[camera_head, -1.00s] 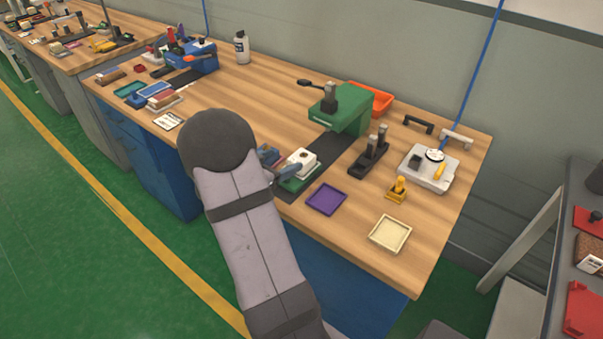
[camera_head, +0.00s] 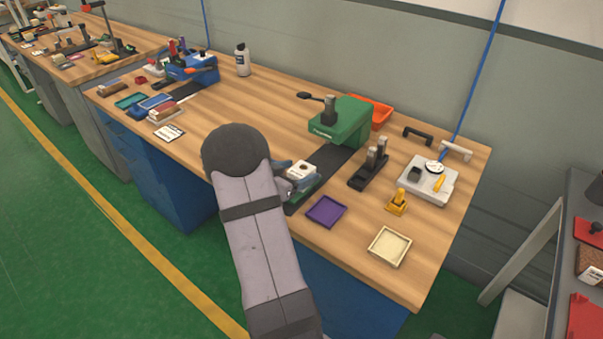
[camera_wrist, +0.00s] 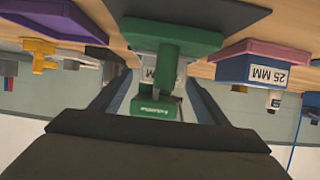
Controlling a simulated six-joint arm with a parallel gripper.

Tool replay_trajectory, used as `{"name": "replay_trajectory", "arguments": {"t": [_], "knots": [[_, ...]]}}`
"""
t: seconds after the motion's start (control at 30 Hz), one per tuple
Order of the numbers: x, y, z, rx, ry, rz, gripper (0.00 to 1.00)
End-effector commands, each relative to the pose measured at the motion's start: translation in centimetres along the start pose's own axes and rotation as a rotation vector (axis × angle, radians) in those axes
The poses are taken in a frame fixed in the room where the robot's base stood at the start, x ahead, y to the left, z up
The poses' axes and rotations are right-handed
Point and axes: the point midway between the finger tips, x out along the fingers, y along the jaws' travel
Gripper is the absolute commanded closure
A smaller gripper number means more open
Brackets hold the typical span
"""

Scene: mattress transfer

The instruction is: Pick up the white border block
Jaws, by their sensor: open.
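The white block (camera_head: 303,168), with a dark spot on top, sits on a green base (camera_head: 300,188) at the front of the workbench. My gripper (camera_wrist: 158,80) is open. In the head view its blue-grey fingers are at the left side of the block, and my arm hides most of the gripper. In the wrist view, which is upside down, the fingers frame a green piece (camera_wrist: 180,36) with pale parts by it. I cannot tell whether the fingers touch the block.
A purple tray (camera_head: 326,211) lies just right of the base. A blue block marked 25 MM (camera_wrist: 262,68) is on the right in the wrist view. A green press (camera_head: 342,124) stands behind. A cream tray (camera_head: 389,247) and yellow piece (camera_head: 397,203) are farther right.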

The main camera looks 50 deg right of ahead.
Motion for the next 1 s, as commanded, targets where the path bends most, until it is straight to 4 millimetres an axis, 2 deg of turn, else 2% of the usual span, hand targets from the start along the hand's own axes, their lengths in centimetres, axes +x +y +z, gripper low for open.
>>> {"name": "replay_trajectory", "arguments": {"t": [0.1, 0.2, 0.47, 0.6, 0.67, 1.0], "knots": [[1.4, 0.0, 0.0, 0.001, -0.001, 0.001, 0.31], [1.9, -0.1, 0.0, 0.0, 0.0, 0.0, 0.31], [2.0, -0.1, 0.0, 0.0, 0.0, -0.001, 0.31], [2.0, -0.1, 0.0, 0.0, 0.0, -0.001, 0.65], [2.0, -0.1, 0.0, 0.0, 0.0, -0.001, 0.77], [1.9, -0.1, -0.4, 0.002, 0.002, -0.002, 0.77]]}}
